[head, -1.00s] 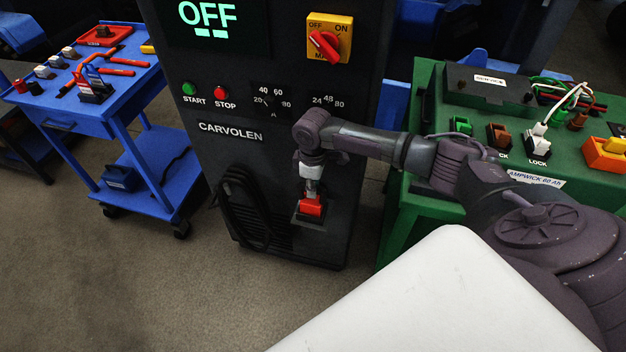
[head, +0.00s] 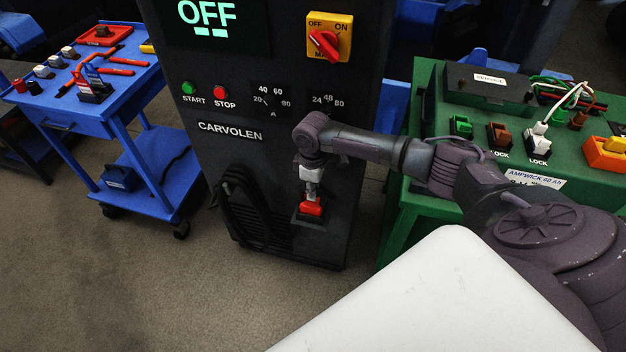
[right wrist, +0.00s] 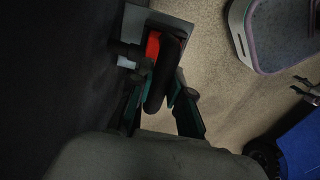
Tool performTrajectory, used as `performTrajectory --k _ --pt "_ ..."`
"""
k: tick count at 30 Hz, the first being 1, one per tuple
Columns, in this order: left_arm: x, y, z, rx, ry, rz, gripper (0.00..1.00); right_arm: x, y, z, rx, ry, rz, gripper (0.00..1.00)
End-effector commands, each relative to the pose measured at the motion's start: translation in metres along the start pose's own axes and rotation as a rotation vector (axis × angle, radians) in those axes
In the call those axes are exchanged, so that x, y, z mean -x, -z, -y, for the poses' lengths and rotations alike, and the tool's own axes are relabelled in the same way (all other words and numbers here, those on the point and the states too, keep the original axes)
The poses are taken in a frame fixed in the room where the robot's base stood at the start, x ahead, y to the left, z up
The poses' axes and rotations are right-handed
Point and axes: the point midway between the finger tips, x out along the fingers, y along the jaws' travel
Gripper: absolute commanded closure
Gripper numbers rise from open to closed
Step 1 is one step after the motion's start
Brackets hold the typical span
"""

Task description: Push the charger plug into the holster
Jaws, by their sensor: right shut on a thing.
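The red charger plug (head: 311,208) is low on the front of the dark charger cabinet, at the small dark holster (head: 309,220). My right gripper (head: 310,190) points down from above and is shut on the plug. In the right wrist view the plug's red part (right wrist: 152,46) and a thick black curved part show between the two fingers (right wrist: 160,95). The grey plate of the holster (right wrist: 134,20) is beyond it. The gripper and plug hide the holster's mouth, so I cannot tell how deep the plug sits. My left gripper is not in view.
The cabinet (head: 220,155) has a coiled black cable (head: 240,210) left of the holster. A red rotary switch (head: 324,44) is above. A green bench (head: 420,185) stands right, behind my arm. A blue cart (head: 110,120) with tools stands left. Floor in front is clear.

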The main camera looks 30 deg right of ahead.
Motion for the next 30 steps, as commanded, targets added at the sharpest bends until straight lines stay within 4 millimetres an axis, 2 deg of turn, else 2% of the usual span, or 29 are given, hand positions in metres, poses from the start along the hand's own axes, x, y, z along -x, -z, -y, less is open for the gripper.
performTrajectory --k 12,13,18,26,30 --pt "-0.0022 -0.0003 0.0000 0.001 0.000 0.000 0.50 -0.0075 0.0010 -0.0002 0.000 0.000 -0.003 1.00" --pt "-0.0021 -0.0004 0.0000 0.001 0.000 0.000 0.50 -0.0076 0.0011 -0.0003 0.000 -0.001 -0.003 0.80" --pt "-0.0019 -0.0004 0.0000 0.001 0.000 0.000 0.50 -0.0073 0.0008 -0.0003 0.000 -0.001 -0.002 0.53" --pt "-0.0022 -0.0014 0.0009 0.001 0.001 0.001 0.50 -0.0085 -0.0002 0.0003 0.001 0.001 0.001 0.53" --pt "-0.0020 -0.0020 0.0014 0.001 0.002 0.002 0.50 -0.0001 0.0002 -0.0005 0.000 0.000 -0.001 0.53"
